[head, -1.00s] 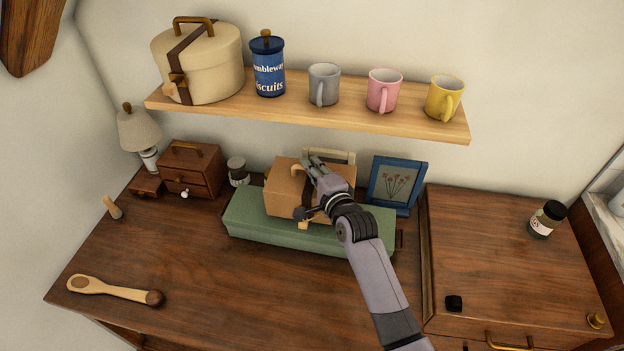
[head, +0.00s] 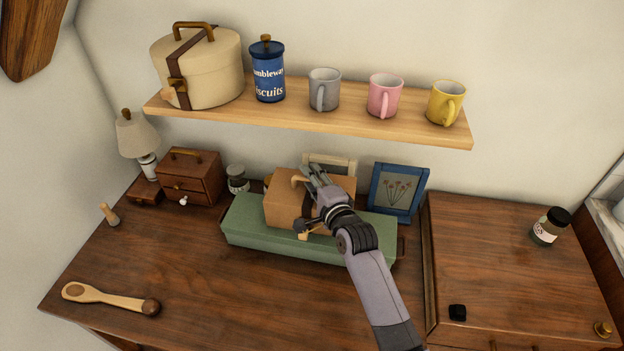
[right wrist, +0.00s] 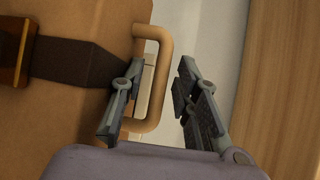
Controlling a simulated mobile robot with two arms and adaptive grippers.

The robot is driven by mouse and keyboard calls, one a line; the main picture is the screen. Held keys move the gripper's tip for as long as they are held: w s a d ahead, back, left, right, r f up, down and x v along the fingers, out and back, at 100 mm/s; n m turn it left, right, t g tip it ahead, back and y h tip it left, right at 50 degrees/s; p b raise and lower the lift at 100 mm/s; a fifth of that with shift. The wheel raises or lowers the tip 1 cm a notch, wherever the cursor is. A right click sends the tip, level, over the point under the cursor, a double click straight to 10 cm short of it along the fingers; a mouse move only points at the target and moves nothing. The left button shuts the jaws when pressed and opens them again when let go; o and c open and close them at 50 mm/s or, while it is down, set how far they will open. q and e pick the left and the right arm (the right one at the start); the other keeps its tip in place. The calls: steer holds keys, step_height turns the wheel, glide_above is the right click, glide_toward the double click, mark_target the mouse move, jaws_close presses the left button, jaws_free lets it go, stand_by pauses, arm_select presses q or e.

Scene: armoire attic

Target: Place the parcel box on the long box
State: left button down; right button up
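The tan parcel box (head: 284,204) with a dark strap sits on top of the long green box (head: 262,238), towards its middle, and looks level. My right gripper (head: 312,176) is at the top of the parcel box, by its tan handle. In the right wrist view the handle (right wrist: 164,82) of the parcel box (right wrist: 75,115) shows between spread fingers. One finger lies inside the handle loop and the other stands apart on the outer side, so the right gripper (right wrist: 158,95) is open. My left gripper is in neither view.
A blue picture frame (head: 397,191) stands behind the long box, right of the parcel. A small drawer chest (head: 190,178) and a jar (head: 237,179) stand at left. A shelf (head: 300,113) with mugs hangs above. The desk's front left is clear around a wooden spoon (head: 110,298).

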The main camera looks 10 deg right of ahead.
steer(key=shift+r, duration=0.2)
steer(key=b+v, duration=0.1)
steer(key=v, duration=1.1)
steer(key=shift+w, duration=0.1)
